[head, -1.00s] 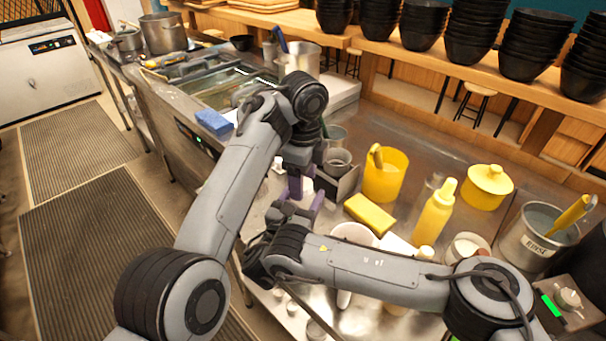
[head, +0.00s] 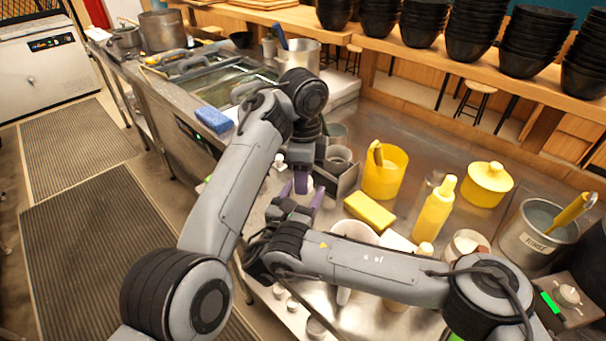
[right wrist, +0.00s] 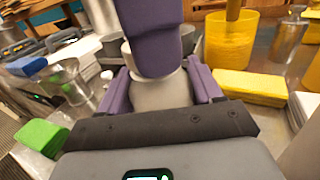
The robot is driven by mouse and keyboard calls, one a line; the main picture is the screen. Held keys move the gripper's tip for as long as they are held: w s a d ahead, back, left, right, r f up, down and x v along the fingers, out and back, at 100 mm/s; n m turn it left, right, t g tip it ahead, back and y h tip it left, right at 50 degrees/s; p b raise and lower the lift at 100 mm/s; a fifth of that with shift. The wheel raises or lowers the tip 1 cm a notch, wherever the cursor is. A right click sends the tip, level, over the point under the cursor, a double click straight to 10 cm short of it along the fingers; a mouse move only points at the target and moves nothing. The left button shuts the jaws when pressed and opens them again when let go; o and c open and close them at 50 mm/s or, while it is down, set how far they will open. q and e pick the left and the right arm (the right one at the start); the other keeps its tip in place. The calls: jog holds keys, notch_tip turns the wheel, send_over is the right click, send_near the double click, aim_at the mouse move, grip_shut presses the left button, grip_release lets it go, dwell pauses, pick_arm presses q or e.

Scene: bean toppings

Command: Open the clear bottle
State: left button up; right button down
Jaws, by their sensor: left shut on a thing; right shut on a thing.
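The clear bottle (right wrist: 160,92) looks pale and stands upright between the purple fingers of my right gripper (right wrist: 162,88) in the right wrist view. That gripper is shut on its body from both sides. My left gripper (right wrist: 153,40) comes down from above over the bottle's top and is shut on it. Its purple finger covers most of the cap, so the cap's state is hidden. In the head view, my left gripper (head: 301,182) sits right above my right gripper (head: 303,205), and the bottle is mostly hidden between them.
A yellow sponge (head: 369,211), a yellow container (head: 384,175) and a yellow squeeze bottle (head: 434,210) stand to the right. A metal container (head: 340,159) is close behind the grippers. A green sponge (right wrist: 40,135) lies left in the right wrist view.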

pick_arm(q)
jog(key=shift+r, duration=0.3)
dwell(0.4)
jog(key=shift+r, duration=0.8)
jog(key=shift+r, duration=0.1)
jog(key=shift+r, duration=1.9)
pick_arm(e)
jog(key=shift+c, duration=0.6)
grip_release()
jog(key=shift+s, duration=0.1)
